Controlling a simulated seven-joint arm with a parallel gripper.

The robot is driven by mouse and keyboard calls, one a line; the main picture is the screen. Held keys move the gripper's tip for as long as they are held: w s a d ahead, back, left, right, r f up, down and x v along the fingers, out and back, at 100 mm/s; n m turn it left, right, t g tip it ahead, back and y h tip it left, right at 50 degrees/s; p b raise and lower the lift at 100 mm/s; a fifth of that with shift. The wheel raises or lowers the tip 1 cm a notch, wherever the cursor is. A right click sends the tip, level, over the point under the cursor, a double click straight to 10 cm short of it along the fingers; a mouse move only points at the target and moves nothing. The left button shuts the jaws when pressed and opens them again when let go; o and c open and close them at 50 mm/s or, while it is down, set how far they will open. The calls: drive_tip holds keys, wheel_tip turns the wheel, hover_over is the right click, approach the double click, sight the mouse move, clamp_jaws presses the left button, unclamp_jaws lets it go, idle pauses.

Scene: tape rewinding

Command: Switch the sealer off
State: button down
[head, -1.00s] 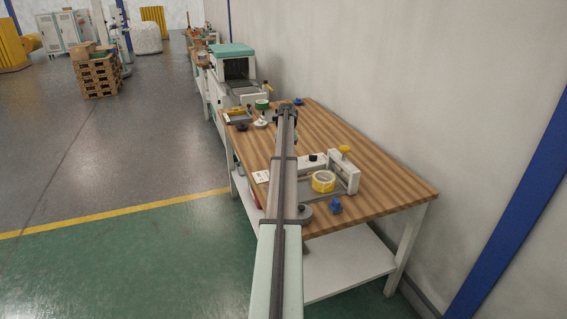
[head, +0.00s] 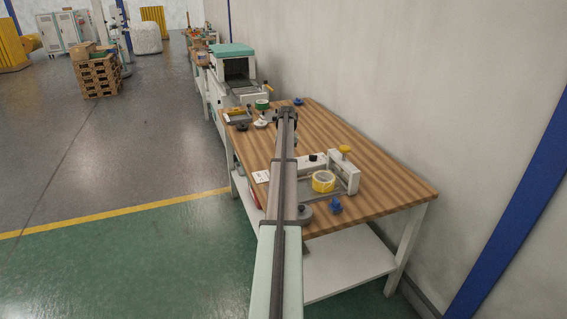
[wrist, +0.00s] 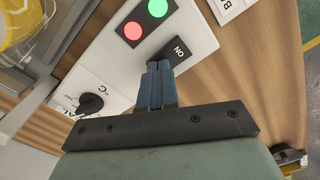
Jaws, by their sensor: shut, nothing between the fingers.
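The sealer's white control panel (wrist: 145,45) fills the upper middle of the wrist view. It carries a red lamp (wrist: 133,31), a green lamp (wrist: 158,7), a black dial (wrist: 90,103) and a black switch (wrist: 180,49) marked ON. My gripper (wrist: 158,66) is shut and empty, with its blue fingertips right at the switch's lower left edge. I cannot tell whether they touch it. In the head view the sealer's white frame (head: 347,173) stands on the bench beside my arm, which hides the panel and my gripper.
A yellow tape roll (head: 323,181) sits at the sealer, and a blue part (head: 335,205) lies in front. The wooden bench (head: 385,190) is clear to the right. A white machine with a green top (head: 233,50) stands beyond the bench's far end.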

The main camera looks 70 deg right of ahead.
drive_tip(key=shift+f, duration=0.25)
drive_tip(key=shift+r, duration=3.55)
drive_tip(key=shift+w+a+f, duration=0.1)
